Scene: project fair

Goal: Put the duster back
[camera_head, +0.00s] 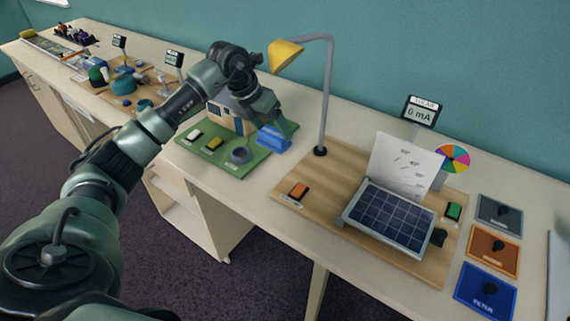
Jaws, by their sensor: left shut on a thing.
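My left arm reaches in from the left, and its gripper (271,124) points down at the right end of the green board. It is shut on a small blue block, which looks like the duster (273,140). The fingers cover the upper part of the block. The block is at the board's right edge, close to the wooden board; I cannot tell whether it touches the surface. My right gripper is not in view.
The green board (218,163) carries a model house (230,117), switches and a round dark part. Filter plates (485,292) lie at the far right.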

